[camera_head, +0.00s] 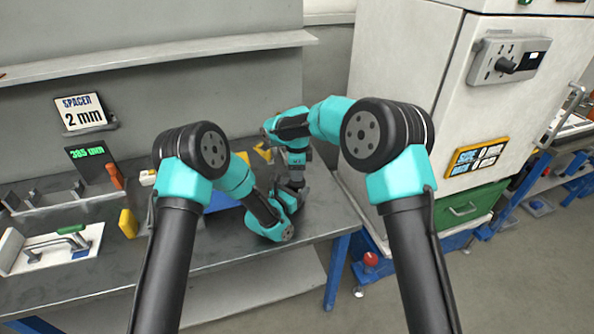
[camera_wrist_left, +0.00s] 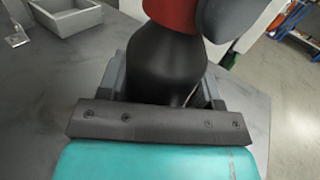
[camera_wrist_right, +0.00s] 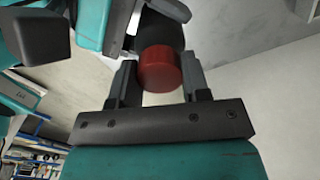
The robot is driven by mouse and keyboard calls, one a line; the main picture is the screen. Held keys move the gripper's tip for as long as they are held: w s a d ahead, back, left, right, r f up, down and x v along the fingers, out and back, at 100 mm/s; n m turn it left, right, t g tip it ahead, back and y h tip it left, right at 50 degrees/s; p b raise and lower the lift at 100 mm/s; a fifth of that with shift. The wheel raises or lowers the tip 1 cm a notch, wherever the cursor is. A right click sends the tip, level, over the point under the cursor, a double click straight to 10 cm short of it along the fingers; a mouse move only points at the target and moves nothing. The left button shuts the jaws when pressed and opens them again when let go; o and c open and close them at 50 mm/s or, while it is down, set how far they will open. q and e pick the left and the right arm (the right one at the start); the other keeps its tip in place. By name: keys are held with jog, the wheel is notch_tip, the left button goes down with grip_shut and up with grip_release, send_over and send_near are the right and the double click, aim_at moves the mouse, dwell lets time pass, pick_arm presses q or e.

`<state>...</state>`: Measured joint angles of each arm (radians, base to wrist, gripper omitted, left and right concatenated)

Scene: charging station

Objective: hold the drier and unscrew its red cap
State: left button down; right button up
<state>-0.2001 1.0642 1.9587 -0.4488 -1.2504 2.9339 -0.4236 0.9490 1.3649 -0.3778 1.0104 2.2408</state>
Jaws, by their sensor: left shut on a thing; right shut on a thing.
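The drier is a black, rounded body (camera_wrist_left: 168,62) with a red cap (camera_wrist_left: 170,12) on its top end in the left wrist view. My left gripper (camera_head: 290,193) is shut on the black body, one finger on each side. My right gripper (camera_head: 297,174) comes down from above and is shut on the red cap, which shows between its fingers in the right wrist view (camera_wrist_right: 158,70). The cap is against the black body; whether its thread is loose cannot be told. In the head view the grippers and arms mostly hide the drier.
The grey table (camera_head: 325,215) is bare near its right edge. A yellow block (camera_head: 128,223), a white board with a green-handled clamp (camera_head: 60,246) and a spacer sign (camera_head: 82,112) stand left. A white cabinet (camera_head: 400,60) stands right.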

jog(key=n, duration=1.6)
jog(key=shift+n, duration=0.3)
jog(key=n, duration=1.5)
jog(key=shift+n, duration=0.3)
jog(key=n, duration=0.5)
jog(key=shift+r, duration=0.1)
jog(key=n, duration=0.5)
